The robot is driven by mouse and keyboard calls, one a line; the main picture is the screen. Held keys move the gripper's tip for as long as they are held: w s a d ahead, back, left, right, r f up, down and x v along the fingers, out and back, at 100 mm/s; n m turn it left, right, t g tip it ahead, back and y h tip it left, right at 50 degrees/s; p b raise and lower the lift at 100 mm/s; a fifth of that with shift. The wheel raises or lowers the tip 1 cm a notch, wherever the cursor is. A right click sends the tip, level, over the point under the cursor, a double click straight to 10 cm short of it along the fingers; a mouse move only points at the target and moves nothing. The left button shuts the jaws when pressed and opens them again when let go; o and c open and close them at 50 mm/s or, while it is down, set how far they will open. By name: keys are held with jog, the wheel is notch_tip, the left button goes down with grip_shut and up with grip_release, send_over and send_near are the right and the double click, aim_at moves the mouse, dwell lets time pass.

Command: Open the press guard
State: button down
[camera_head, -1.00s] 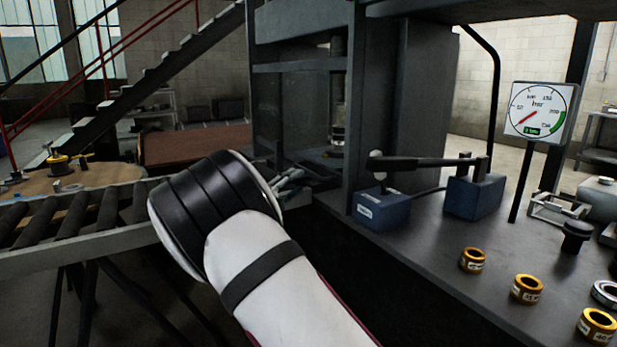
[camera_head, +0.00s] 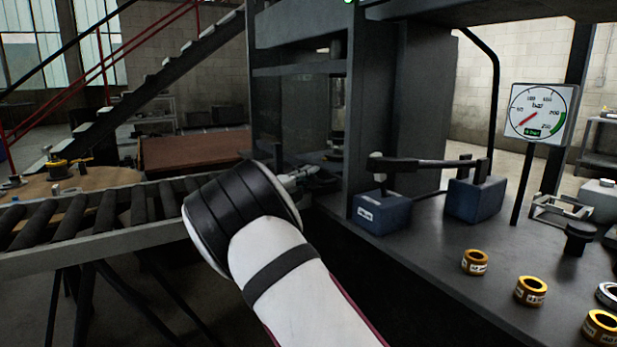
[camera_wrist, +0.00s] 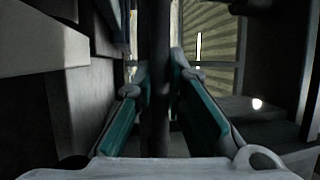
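The press (camera_head: 375,110) stands in the middle of the head view. A dark see-through panel, apparently its guard (camera_head: 300,110), covers the opening in its frame. My gripper (camera_head: 303,176) is in front of the lower part of the press, mostly hidden behind my wrist. In the wrist view, its two teal-padded fingers (camera_wrist: 162,78) are apart. A dark vertical bar (camera_wrist: 161,45) stands between them, with narrow gaps seeming to show on both sides. Whether this bar belongs to the guard I cannot tell.
A roller conveyor (camera_head: 110,216) runs to the press from the left. On the bench at right are a blue hand pump (camera_head: 380,212) with a lever, a pressure gauge (camera_head: 540,112) near zero and several brass rings (camera_head: 530,291). Stairs (camera_head: 150,85) rise behind.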

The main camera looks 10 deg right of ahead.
aim_at(317, 72)
notch_tip(317, 72, up, 27)
jog(key=p, duration=1.1)
jog(key=shift+r, duration=0.1)
jog(key=c, duration=1.6)
grip_release()
jog(key=v, duration=1.2)
